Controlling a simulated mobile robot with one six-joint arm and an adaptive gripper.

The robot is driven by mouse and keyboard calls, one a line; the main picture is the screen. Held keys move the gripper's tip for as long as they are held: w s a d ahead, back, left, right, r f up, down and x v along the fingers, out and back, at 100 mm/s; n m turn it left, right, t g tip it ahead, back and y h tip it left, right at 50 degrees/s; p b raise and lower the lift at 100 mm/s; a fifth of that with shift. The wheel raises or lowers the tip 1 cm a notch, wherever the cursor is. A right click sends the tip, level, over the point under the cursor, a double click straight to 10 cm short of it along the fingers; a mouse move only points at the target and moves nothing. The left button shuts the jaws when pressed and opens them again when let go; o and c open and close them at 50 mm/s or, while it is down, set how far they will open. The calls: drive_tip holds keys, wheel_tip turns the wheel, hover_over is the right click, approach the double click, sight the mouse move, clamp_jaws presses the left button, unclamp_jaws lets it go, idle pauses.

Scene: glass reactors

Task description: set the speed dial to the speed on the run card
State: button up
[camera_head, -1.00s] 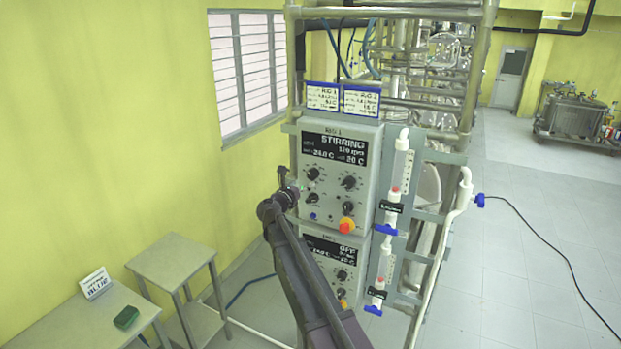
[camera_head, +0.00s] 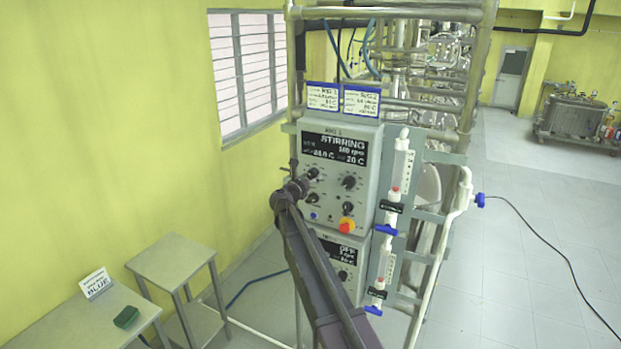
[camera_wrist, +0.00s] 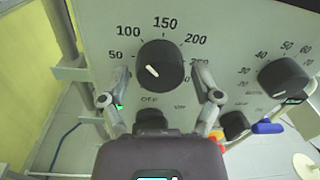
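The speed dial (camera_wrist: 160,66) is a round black knob on the grey upper panel (camera_head: 365,140), with a scale marked 50 to 200. Its white mark lies left of centre, roughly toward the 50 side. In the head view the dial (camera_head: 313,173) is partly beside my arm's end. My gripper (camera_wrist: 161,74) is open, one finger on each side of the dial, with gaps visible between. The display (camera_head: 343,147) reads STIRRING with an rpm figure too blurred to be sure of. Two run cards (camera_head: 323,97) (camera_head: 361,101), RIG 1 and RIG 2, stand on top; their small print is unreadable.
A second knob (camera_wrist: 284,78) sits to the right, and smaller knobs (camera_wrist: 150,120) sit below. A red-yellow button (camera_head: 347,225) is low on the panel. A lower control box (camera_head: 345,262) is beneath. Tables with a BLUE sign (camera_head: 95,284) and green block (camera_head: 126,317) stand left.

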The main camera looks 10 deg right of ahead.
drive_tip(key=c, duration=0.7)
